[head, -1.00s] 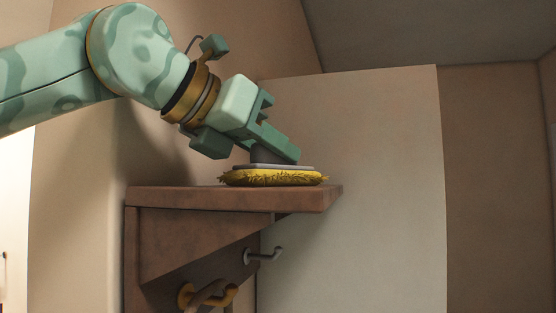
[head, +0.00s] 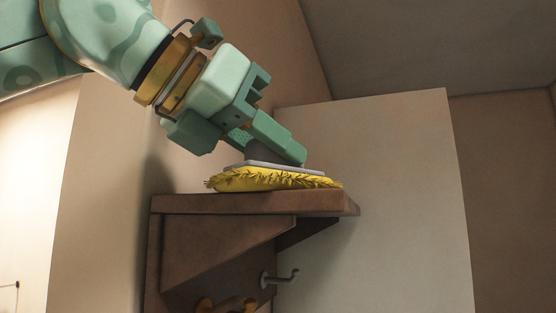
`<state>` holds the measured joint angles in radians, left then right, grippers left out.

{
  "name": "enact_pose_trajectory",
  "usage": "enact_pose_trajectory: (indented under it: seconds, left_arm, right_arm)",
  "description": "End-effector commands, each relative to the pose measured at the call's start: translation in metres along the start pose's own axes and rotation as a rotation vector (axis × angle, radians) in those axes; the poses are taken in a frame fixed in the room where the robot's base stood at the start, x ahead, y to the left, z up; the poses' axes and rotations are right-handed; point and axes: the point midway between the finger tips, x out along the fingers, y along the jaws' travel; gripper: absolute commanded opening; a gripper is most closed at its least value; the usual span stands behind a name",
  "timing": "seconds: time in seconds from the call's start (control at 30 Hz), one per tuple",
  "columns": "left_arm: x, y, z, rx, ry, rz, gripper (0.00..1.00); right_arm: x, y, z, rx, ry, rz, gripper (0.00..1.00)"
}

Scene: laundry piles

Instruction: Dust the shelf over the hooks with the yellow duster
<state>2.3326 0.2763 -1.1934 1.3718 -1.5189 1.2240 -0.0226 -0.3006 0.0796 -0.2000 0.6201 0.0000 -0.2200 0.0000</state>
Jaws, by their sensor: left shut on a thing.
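The yellow duster (head: 270,181) is a fringed pad under a flat grey plate. It rests on the top of the brown shelf (head: 240,204), tilted slightly, near the shelf's front part. My left gripper (head: 272,150) comes down from the upper left and is shut on the duster's grey grip, which its fingers partly hide. A grey hook (head: 280,279) sticks out below the shelf. A brass-coloured hook (head: 228,304) shows at the bottom edge, cut off by the frame. My right gripper is not in view.
A pale wall panel (head: 380,190) stands behind and to the right of the shelf. The shelf's slanted bracket (head: 215,250) is below its top. The space right of the shelf is free.

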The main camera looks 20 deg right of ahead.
Motion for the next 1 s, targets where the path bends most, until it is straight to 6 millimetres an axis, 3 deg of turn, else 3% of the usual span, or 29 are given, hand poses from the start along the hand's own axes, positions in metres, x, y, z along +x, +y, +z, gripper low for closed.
enact_pose_trajectory:
  seconds: [0.27, 0.73, 1.0]
  left_arm:
    - [0.0, -0.001, 0.001, -0.003, 0.011, -0.003, 0.0]
    - [-0.022, 0.0, 0.054, 0.0, 0.002, 0.001, 0.0]
    - [-0.024, 0.0, 0.056, 0.0, 0.001, 0.001, 0.0]
  right_arm:
    - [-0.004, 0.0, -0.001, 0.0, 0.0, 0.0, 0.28]
    - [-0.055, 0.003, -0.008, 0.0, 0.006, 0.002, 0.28]
    - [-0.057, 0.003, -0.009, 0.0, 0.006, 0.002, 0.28]
